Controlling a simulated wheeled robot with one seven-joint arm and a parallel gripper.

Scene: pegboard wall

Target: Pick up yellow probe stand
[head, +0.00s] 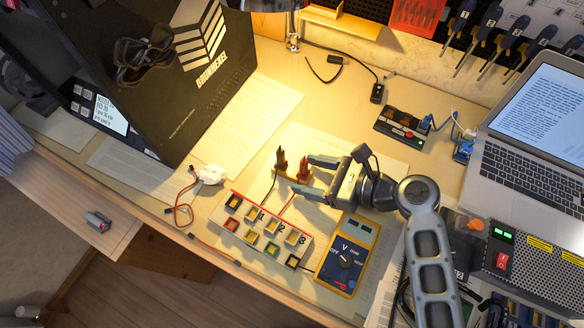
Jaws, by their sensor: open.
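The yellow probe stand (293,175) is a small yellow piece on the bench near the middle of the head view. Dark probes (281,160) stand upright in it, with a black and a red lead running down toward the multimeter. My gripper (306,176) is open and comes in from the right. Its two fingertips are at the right side of the stand, one beyond it and one on the near side. I cannot tell whether they touch it. The gripper's fingers hide part of the stand's right side.
A yellow multimeter (347,254) and a white sorting box (260,232) with coloured compartments lie in front of the stand. A large black box (185,70) stands at the left, a laptop (530,140) at the right. Bare papers and bench lie behind the stand.

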